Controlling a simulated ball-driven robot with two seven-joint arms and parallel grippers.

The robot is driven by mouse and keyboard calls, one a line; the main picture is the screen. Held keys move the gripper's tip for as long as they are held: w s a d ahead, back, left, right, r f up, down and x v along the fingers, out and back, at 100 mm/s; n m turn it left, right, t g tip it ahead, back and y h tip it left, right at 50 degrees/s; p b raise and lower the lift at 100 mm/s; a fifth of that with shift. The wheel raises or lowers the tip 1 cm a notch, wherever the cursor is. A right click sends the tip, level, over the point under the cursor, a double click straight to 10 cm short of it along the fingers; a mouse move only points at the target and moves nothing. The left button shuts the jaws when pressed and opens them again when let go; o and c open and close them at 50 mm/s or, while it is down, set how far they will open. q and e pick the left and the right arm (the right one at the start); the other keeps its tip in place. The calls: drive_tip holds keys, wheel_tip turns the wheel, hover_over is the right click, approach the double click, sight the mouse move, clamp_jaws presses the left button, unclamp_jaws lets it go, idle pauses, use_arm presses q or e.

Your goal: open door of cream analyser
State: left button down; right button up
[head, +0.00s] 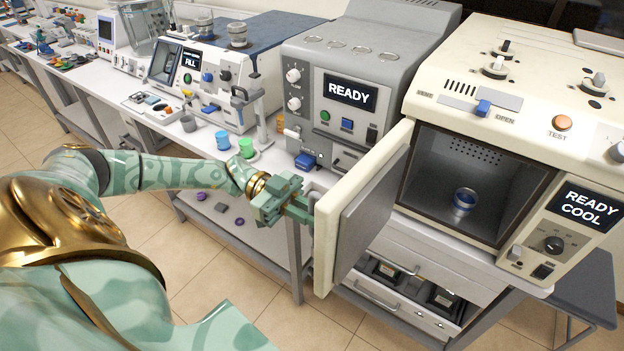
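The cream analyser (560,90) stands at the right of the bench. Its door (372,215) stands wide open, swung out to the left of the chamber (480,175). Inside the chamber is a small blue and silver cup (465,200). A blue slider (483,107) on top sits between two labels, the right one reading OPEN. The display (582,207) reads READY COOL. My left gripper (304,210) is at the outer side of the door, by its grey handle (312,203). The fingertips are partly hidden, so their grip on the handle is unclear. My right gripper is out of view.
A grey analyser (350,95) reading READY stands left of the cream one. Drawers (410,285) lie below the door. Floor in front is clear.

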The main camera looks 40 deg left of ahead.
use_arm(q)
drive_tip(key=c, duration=1.8)
unclamp_jaws()
drive_tip(key=a+b, duration=0.2)
drive_tip(key=a, duration=0.3)
drive_tip(key=s+a+b, duration=0.1)
drive_tip(key=a+b, duration=0.1)
drive_tip(key=a, duration=0.3)
drive_tip(key=a+b, duration=0.1)
drive_tip(key=a, duration=0.5)
drive_tip(key=shift+s+a+b, duration=0.1)
drive_tip(key=shift+s+b, duration=0.3)
